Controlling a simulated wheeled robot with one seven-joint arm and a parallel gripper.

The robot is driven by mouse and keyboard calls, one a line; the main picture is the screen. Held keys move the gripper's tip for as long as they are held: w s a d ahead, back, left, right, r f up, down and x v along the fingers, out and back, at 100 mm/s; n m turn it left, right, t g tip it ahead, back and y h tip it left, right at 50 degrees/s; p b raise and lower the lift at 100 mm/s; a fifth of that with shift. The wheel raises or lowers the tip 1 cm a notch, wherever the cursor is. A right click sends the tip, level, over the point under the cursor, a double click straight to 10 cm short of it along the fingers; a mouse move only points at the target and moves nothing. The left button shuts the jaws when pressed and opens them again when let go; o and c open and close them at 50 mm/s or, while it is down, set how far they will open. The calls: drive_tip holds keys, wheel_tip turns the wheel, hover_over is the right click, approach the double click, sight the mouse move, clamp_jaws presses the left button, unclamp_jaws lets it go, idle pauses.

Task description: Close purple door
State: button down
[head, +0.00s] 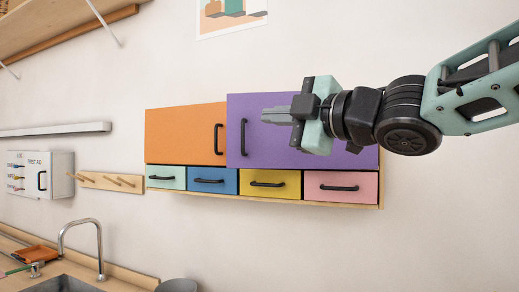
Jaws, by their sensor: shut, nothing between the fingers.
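The purple door (262,150) is at the upper right of the wall cabinet in the head view. Its black upright handle (243,137) is near its left edge. That edge reaches higher than the orange door beside it and seems to stand out from the cabinet, so the door looks ajar. My gripper (265,116) comes in from the right and points left, in front of the purple door. Its fingers are shut and empty, just right of the handle in the picture. I cannot tell whether they touch the door. My gripper and wrist hide the door's upper right part.
The orange door (185,135) is flush at left. Below are teal (165,185), blue (209,187), yellow (270,193) and pink (341,196) drawers, apparently shut. A first aid box (32,174), peg rail (105,188), faucet (98,235) and sink are at lower left.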

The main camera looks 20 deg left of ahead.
sight(259, 135)
drive_tip(key=shift+w+a+f+n+h+p, duration=0.15)
drive_tip(key=shift+w+a+f+n+p, duration=0.3)
drive_tip(key=shift+w+a+p, duration=0.65)
drive_tip(key=shift+w+a+f+n+h+p, duration=0.2)
drive_tip(key=shift+w+a+f+n+p, duration=0.35)
drive_tip(key=shift+w+a, duration=0.95)
drive_tip(key=shift+w+a+f+n+h+p, duration=0.15)
drive_tip(key=shift+w+a+f+n+p, duration=0.25)
drive_tip(key=shift+w+a+p, duration=0.9)
drive_tip(key=shift+w+d+b, duration=0.2)
drive_tip(key=shift+b, duration=0.25)
drive_tip(key=w+m+t+h, duration=0.1)
drive_tip(key=w, duration=0.1)
drive_tip(key=w+a+m+t, duration=0.1)
drive_tip(key=w, duration=0.1)
drive_tip(key=w+t+h, duration=0.1)
drive_tip(key=w, duration=0.2)
drive_tip(key=shift+a+m+h+b, duration=0.3)
drive_tip(key=shift+a+m+b, duration=0.05)
drive_tip(key=shift+m, duration=0.05)
drive_tip(key=shift+w+d+r+t, duration=0.1)
drive_tip(key=shift+d+r+t, duration=0.1)
drive_tip(key=shift+t, duration=0.2)
